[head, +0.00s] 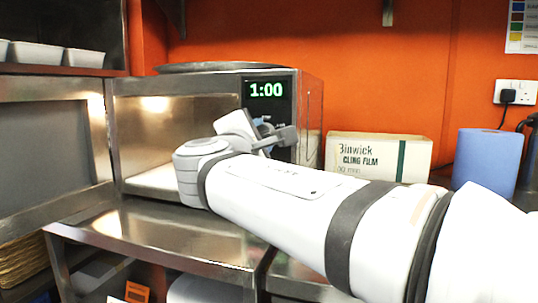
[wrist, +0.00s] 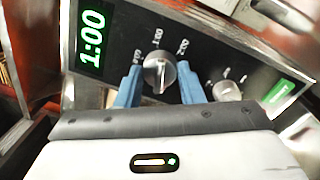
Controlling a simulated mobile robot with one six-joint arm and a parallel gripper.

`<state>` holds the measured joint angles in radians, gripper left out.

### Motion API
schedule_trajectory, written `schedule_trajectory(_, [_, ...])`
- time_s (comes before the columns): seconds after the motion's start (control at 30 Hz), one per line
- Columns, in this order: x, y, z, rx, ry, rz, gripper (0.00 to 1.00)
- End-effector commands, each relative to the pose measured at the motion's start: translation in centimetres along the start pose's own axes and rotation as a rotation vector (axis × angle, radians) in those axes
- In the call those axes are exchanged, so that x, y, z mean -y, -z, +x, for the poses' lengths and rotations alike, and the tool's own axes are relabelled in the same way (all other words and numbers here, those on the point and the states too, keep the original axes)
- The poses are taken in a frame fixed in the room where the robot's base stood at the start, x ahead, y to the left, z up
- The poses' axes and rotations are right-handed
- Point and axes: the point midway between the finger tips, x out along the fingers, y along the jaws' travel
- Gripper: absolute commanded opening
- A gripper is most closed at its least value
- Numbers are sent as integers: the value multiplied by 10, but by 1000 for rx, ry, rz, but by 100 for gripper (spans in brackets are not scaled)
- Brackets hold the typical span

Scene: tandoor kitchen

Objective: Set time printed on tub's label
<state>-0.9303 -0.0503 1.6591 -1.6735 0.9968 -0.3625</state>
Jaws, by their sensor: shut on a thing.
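The microwave (head: 309,110) has a green lit display (head: 266,90) that reads 1:00, and the display (wrist: 92,39) reads the same in the wrist view. A silver knob (wrist: 160,72) with a pale pointer line sits on its dark panel. My gripper (wrist: 159,86) is shut on this knob, with a blue finger on each side. In the head view my gripper (head: 272,135) is at the panel, and my wrist hides the knob. White tubs (head: 40,54) stand on a shelf at upper left. No tub label can be read in either view.
A second, smaller knob (wrist: 227,92) and a green button (wrist: 279,93) are beside the held knob. The microwave door (head: 52,140) stands open at left. A cling film box (head: 365,154) and a blue roll (head: 487,160) are at right. The steel counter (head: 170,232) in front is clear.

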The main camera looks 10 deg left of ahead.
Motion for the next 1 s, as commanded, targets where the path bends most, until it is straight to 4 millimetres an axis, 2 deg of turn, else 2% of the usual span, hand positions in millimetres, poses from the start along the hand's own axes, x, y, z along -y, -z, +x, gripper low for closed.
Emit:
schedule_trajectory(0.03, [5, 3, 0, 2, -1, 33, 12])
schedule_trajectory(0.4, [2, 2, 0, 15, 3, 214, 12])
schedule_trajectory(1.0, [1, 1, 0, 17, 5, 253, 12])
